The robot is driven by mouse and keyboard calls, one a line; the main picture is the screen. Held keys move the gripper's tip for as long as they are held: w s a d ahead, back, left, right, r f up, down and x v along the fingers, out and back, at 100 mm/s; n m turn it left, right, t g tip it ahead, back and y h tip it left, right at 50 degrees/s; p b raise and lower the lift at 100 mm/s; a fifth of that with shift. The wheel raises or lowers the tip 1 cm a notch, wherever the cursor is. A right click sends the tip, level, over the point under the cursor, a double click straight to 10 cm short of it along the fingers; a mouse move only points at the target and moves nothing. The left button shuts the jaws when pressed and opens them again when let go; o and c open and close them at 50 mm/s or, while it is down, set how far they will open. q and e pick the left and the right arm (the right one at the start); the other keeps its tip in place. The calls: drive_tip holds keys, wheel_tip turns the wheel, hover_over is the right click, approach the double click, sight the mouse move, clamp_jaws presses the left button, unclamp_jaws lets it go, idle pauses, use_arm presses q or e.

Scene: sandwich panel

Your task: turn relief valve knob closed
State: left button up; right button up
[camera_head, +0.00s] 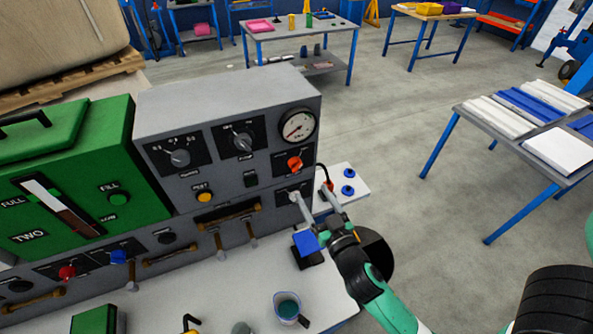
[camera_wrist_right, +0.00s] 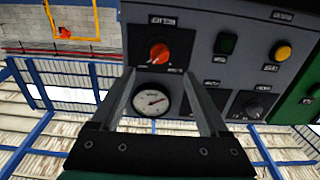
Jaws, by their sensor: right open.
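An orange-red knob (camera_head: 294,163) sits on a black plate on the grey panel, below the round gauge (camera_head: 299,126). Its label is too small to read, so I cannot confirm it is the relief valve knob. In the right wrist view the knob (camera_wrist_right: 158,53) appears upside down, just beyond and between the fingertips, with the gauge (camera_wrist_right: 150,98) below it. My right gripper (camera_head: 312,195) is open and empty, in front of the panel's lower right corner and lower than the knob in the head view. My left gripper is not in view.
Dark rotary knobs (camera_head: 180,157) and a yellow button (camera_head: 204,198) share the panel. A green unit (camera_head: 68,182) stands at left. A blue-topped block (camera_head: 306,243) and a cup (camera_head: 287,308) are on the bench below. Open floor lies right of the panel.

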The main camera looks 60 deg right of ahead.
sight(298, 169)
drive_tip(key=p+x, duration=0.1)
drive_tip(key=x, duration=0.9)
drive_tip(key=shift+w+d+p, duration=0.25)
drive_tip(key=shift+d+p, duration=0.05)
clamp_jaws()
